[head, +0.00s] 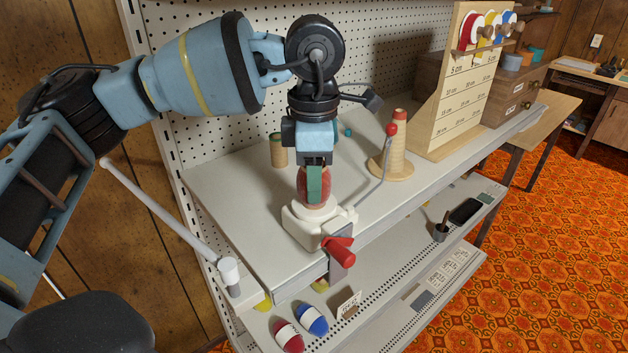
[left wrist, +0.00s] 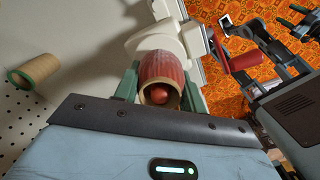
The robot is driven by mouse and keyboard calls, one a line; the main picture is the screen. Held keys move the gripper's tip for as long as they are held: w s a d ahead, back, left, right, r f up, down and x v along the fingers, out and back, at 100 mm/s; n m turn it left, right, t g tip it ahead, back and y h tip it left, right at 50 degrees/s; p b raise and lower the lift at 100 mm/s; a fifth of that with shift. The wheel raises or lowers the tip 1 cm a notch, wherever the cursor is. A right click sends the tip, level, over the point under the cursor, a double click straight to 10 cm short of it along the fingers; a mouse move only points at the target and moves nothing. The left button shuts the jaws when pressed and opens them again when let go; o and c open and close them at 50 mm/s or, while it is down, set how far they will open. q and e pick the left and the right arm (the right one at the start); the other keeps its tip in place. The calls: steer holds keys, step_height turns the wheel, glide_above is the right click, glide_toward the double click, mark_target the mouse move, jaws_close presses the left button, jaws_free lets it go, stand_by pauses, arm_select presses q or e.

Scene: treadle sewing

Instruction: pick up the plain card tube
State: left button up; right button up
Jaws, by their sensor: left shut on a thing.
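A plain card tube (head: 278,150) with a green rim stands upright on the bench top, behind my left gripper. It also shows at the left of the left wrist view (left wrist: 36,70), empty-sided and apart from the gripper. My left gripper (head: 315,188) points down, with green fingers shut on a red-wound tube (left wrist: 162,72) that sits over the white winder (head: 303,225). In the left wrist view the tube's open card end faces me, with a reddish rounded tip inside. Whether the tube still touches the winder is hard to tell.
A red crank handle (head: 338,250) juts from the winder's front. A pale cone on a wooden base (head: 391,170) and a wooden measuring board (head: 455,100) stand to the right. A pegboard (head: 215,140) backs the bench.

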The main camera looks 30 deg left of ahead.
arm_select(q)
steer(key=shift+r, duration=0.15)
step_height(320, 180, up, 7)
steer(key=shift+f, duration=0.1)
steer(key=s+d, duration=0.2)
steer(key=d, duration=0.3)
steer(key=s+d+b, duration=0.1)
steer(key=s+d, duration=0.1)
steer(key=d, duration=0.4)
steer(key=s+d, duration=0.2)
steer(key=d, duration=0.4)
steer(key=shift+b, duration=0.3)
steer(key=shift+w+f, duration=0.1)
